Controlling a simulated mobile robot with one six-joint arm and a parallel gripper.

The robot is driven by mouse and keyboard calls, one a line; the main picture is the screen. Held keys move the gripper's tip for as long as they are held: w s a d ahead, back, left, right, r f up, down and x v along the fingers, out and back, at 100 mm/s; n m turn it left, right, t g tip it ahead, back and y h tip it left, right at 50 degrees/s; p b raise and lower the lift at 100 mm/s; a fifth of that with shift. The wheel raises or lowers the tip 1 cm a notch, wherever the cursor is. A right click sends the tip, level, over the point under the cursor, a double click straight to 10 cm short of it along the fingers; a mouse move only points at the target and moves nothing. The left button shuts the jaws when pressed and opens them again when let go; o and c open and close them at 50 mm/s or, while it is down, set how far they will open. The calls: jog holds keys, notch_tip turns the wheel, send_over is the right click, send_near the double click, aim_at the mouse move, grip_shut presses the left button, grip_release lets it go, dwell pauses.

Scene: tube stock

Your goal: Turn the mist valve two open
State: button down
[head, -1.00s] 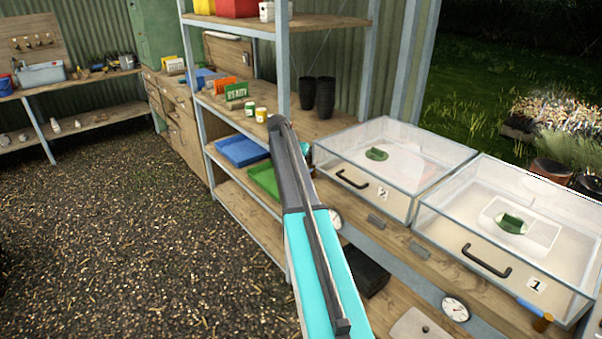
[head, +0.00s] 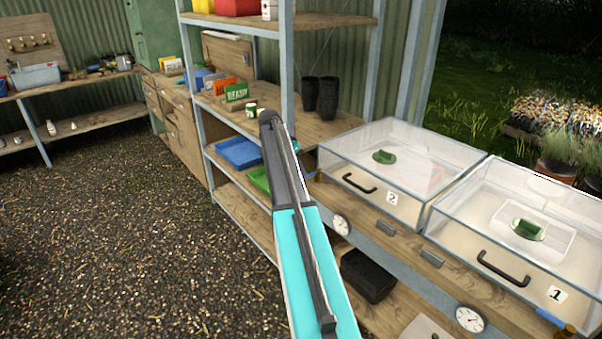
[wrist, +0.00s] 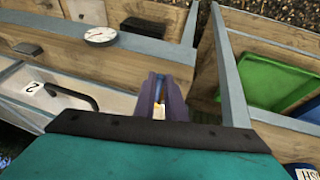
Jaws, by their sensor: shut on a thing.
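Mist valve two shows in the wrist view as a blue handle (wrist: 163,88) with a small brass-yellow part below it. My gripper (wrist: 160,92) is shut on the blue handle, with one finger on each side. The fingers hide most of the valve, so I cannot tell how far the handle is turned. In the head view my arm covers the gripper and most of this valve. The glass case labelled 2 (head: 392,198) stands just right of my arm, and its label also shows in the wrist view (wrist: 32,88).
The glass case labelled 1 (head: 557,294) stands to the right, with another blue-handled valve (head: 551,317) at its front corner. A round gauge (wrist: 100,35) sits on the bench front. A shelf post (wrist: 228,70) and green tray (wrist: 276,80) are close beside my gripper. Gravel floor is open at left.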

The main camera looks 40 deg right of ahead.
jog(key=shift+w+a, duration=0.2)
jog(key=shift+w, duration=0.05)
jog(key=c, duration=1.8)
grip_release()
jog(key=shift+r, duration=0.1)
jog(key=shift+s+d, duration=0.15)
jog(key=b+v, duration=0.2)
jog(key=v, duration=1.1)
jog(key=shift+r, duration=0.3)
